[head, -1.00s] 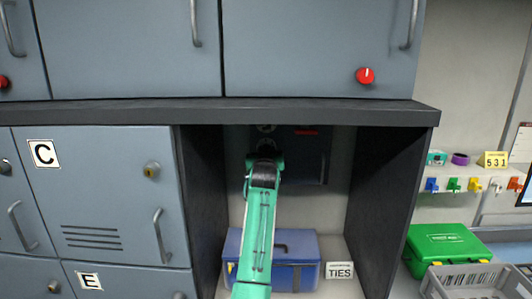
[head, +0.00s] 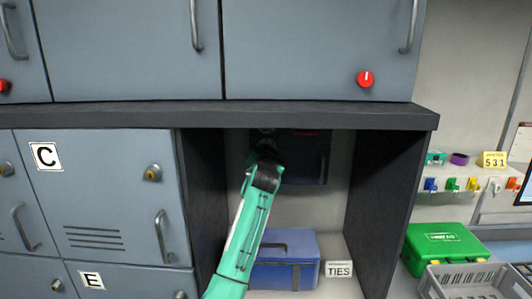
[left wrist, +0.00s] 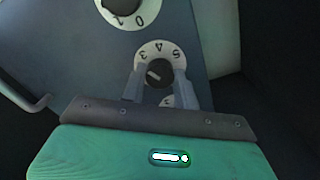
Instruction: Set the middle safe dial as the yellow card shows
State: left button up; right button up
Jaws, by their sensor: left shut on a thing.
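The dark blue safe (head: 312,165) sits in the open recess, with a red mark at its top. My left gripper (left wrist: 158,82) is shut on the middle dial (left wrist: 155,58), a black knob with a white numbered ring. The digits 3, 4 and 5 seem to show on it; the pointer's exact reading is unclear. The yellow card (head: 494,160) reads 531. My right gripper is out of view.
Dark walls close in the recess on both sides, under a dark ledge (head: 300,115). A blue box (head: 288,270) and a TIES sign (head: 339,269) stand below my arm. A green first aid case (head: 445,247) and a grey crate (head: 475,280) are at the right.

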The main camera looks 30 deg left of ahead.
pick_arm(q)
jog(key=shift+r, duration=0.2)
jog(key=o, duration=0.9)
jog(key=shift+o, duration=0.3)
jog(key=shift+f, duration=0.15)
jog(key=b+v, duration=0.6)
jog(key=v, duration=0.7)
jog(key=shift+s, duration=0.4)
jog(key=shift+d+f, duration=0.1)
jog(key=shift+d, duration=0.05)
